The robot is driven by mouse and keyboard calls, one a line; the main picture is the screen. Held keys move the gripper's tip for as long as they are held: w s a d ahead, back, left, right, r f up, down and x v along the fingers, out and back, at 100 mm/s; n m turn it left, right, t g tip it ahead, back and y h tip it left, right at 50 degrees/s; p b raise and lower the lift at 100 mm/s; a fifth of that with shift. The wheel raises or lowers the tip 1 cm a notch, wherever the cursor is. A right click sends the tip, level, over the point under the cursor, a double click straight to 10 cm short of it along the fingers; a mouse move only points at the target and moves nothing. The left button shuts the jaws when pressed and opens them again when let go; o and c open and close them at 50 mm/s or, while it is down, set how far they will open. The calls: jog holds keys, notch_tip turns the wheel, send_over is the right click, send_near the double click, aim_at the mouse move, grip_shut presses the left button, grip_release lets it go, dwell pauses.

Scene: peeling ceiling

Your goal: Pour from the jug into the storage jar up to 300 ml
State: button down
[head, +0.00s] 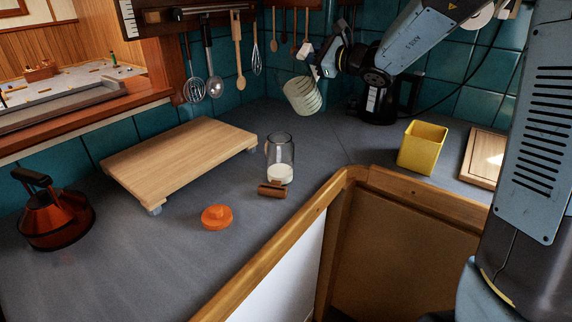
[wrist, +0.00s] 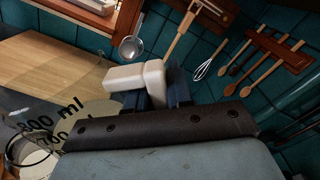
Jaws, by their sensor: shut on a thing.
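My gripper (head: 314,70) is shut on the cream handle of the pale, ridged jug (head: 302,96). In the wrist view the handle (wrist: 138,77) sits between the dark fingers (wrist: 160,90), and part of the jug with black ml markings (wrist: 75,117) shows at lower left. The jug hangs tilted in the air, above and behind the storage jar in the head view. The clear glass storage jar (head: 280,150) stands upright on the grey counter, with white contents (head: 280,174) low inside. No falling stream is visible. The jug's contents are hidden.
A brown roll-shaped piece (head: 272,189) lies right before the jar. An orange lid (head: 216,217), a raised wooden board (head: 180,158) and an orange-black kettle-like vessel (head: 53,212) are to the left. A yellow container (head: 422,147) stands right. Utensils (head: 238,50) hang behind.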

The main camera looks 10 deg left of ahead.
aim_at(306, 56)
jog(key=shift+s+a+r+n, duration=0.1)
jog(key=shift+n, duration=0.2)
dwell(0.4)
jog(key=shift+s+n, duration=0.1)
jog(key=shift+n, duration=0.2)
jog(key=shift+s+a+r+n, duration=0.1)
jog(key=shift+s+a+n, duration=0.1)
jog(key=shift+n, duration=0.1)
jog(key=shift+s+a+n, duration=0.4)
jog(key=shift+s+n, duration=0.3)
jog(key=shift+n, duration=0.4)
dwell(0.9)
jog(key=shift+s+a+f+n, duration=0.2)
jog(key=shift+s+n, duration=0.1)
jog(key=shift+n, duration=0.1)
dwell(0.5)
jog(key=shift+s, duration=0.1)
jog(key=shift+n, duration=0.3)
